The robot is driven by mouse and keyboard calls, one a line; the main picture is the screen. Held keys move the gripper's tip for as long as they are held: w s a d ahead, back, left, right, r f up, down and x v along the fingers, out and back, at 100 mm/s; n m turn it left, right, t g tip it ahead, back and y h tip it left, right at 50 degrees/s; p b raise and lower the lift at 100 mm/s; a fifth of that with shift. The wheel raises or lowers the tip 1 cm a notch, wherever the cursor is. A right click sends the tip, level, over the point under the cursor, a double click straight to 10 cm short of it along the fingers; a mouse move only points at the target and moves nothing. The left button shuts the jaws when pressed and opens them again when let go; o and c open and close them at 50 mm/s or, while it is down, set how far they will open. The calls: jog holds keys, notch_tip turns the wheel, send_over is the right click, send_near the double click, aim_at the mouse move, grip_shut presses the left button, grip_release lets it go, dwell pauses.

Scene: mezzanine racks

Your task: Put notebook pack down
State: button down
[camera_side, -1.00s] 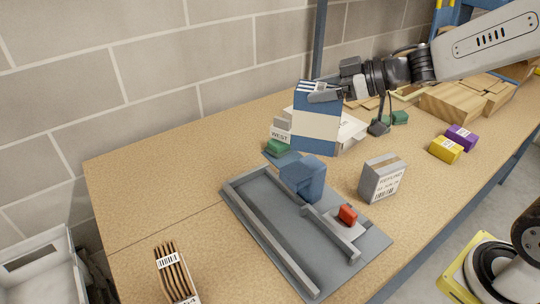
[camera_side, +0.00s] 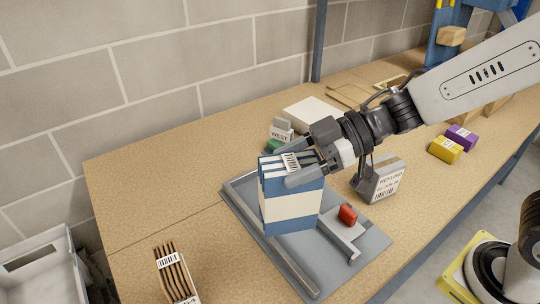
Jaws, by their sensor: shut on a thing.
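The notebook pack (camera_side: 291,208) is a blue and white block with a barcode label on its top edge. My gripper (camera_side: 292,166) is shut on its upper part, one finger showing along the near side. The pack is upright over the grey fixture plate (camera_side: 365,262), in front of its raised rails. I cannot tell whether its bottom touches the plate. The blue block seen earlier on the fixture is hidden behind the pack.
A grey "REFUND" box (camera_side: 381,182) stands close to the right, under my wrist. A "WEST" marker (camera_side: 281,132) and a white box (camera_side: 312,114) are behind. Yellow (camera_side: 445,150) and purple (camera_side: 461,137) blocks lie right. Brown slats (camera_side: 173,272) stand front left. The left tabletop is clear.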

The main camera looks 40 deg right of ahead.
jog(key=shift+f, duration=0.9)
jog(key=w+a+f, duration=0.6)
jog(key=w+f, duration=0.3)
jog(key=w, duration=0.3)
jog(key=shift+a, duration=0.2)
jog(key=shift+f, duration=0.25)
